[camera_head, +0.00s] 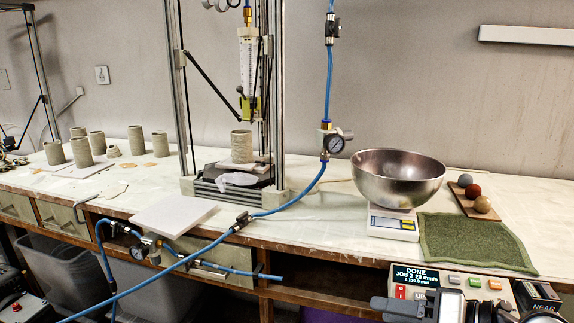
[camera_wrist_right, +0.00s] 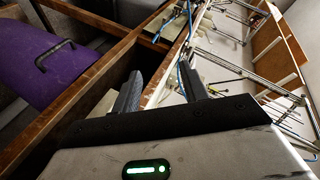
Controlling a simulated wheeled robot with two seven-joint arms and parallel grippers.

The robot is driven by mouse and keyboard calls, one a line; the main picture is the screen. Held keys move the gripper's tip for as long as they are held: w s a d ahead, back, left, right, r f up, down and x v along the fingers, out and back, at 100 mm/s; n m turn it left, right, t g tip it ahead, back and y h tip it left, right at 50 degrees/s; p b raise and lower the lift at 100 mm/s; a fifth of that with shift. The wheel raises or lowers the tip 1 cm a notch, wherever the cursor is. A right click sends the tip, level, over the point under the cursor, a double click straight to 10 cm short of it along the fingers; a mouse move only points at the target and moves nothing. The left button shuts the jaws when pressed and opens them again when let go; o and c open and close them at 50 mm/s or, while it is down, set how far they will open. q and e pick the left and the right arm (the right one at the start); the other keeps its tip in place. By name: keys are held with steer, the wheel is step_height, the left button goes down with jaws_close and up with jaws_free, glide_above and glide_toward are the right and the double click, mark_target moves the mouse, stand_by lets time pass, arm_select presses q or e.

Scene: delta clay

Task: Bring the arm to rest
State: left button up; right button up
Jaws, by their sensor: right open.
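The wooden bench frame and a dark opening under the bench lie beyond the fingers. Most of the right arm is out of the head view. My left gripper is not seen.
A control box (camera_head: 455,284) reading DONE sits at the bench's front edge, close to the gripper. Behind it are a green cloth (camera_head: 475,243), a steel bowl (camera_head: 398,180) on a scale (camera_head: 393,225), and a clay printer (camera_head: 236,185). A blue hose (camera_head: 190,258) crosses the front.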

steer(key=s+a+f+n+t+h, duration=0.1)
steer(key=s+f+h, duration=0.3)
steer(key=s+f, duration=0.3)
steer(key=s+a+f+n+t+h+p, duration=0.1)
steer(key=s+a+f+n+h, duration=0.1)
steer(key=s+f, duration=0.5)
step_height(320, 180, down, 5)
steer(key=shift+h, duration=0.9)
stand_by(1.1)
